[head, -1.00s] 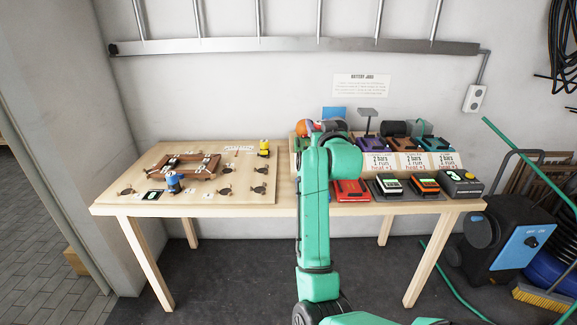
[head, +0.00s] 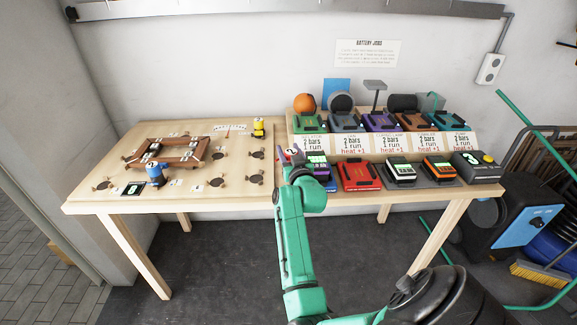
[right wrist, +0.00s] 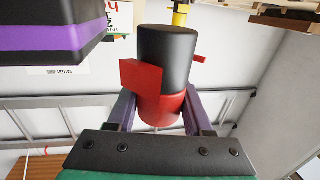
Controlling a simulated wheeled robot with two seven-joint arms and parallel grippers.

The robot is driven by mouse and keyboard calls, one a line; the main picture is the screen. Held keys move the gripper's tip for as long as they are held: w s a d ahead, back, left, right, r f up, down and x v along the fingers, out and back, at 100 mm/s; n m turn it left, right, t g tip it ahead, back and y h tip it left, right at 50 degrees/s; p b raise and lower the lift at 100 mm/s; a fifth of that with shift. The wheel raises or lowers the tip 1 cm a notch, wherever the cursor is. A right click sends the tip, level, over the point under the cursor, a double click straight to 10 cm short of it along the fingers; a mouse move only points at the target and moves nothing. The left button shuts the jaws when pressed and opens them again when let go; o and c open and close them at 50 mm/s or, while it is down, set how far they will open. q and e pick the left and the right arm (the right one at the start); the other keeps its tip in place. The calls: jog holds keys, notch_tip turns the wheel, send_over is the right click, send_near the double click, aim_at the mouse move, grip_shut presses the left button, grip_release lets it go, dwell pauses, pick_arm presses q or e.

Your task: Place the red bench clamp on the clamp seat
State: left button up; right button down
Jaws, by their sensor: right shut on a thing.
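The red bench clamp (right wrist: 160,108), with a black upper part and a red lower part, is between the jaws of my right gripper (right wrist: 160,112) in the right wrist view. In the head view my right gripper (head: 291,160) is above the bench at the right edge of the board, and little of the clamp shows there. On the board (head: 215,195) a blue clamp (head: 155,174) stands by the front-left of a brown wooden frame (head: 170,165). A yellow clamp (head: 258,127) stands at the back right. Several dark round spots lie around the frame; I cannot tell which is the clamp seat. My left gripper is not in view.
To the right, a sloped rack holds several battery devices, including a purple one (head: 380,121). A red device (head: 358,173) and others stand in front, close to my right gripper. The board's right part between the frame and my gripper is mostly clear.

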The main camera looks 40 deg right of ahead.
notch_tip(320, 180, down, 6)
jog(key=shift+f, duration=0.15)
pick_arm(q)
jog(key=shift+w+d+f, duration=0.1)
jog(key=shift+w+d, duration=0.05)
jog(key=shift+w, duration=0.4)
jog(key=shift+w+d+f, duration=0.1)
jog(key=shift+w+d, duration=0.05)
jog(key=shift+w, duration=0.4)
pick_arm(e)
jog(key=shift+f+b, duration=0.15)
jog(key=shift+b, duration=0.2)
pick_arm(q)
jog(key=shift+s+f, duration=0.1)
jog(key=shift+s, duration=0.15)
pick_arm(e)
jog(key=c, duration=0.6)
grip_release()
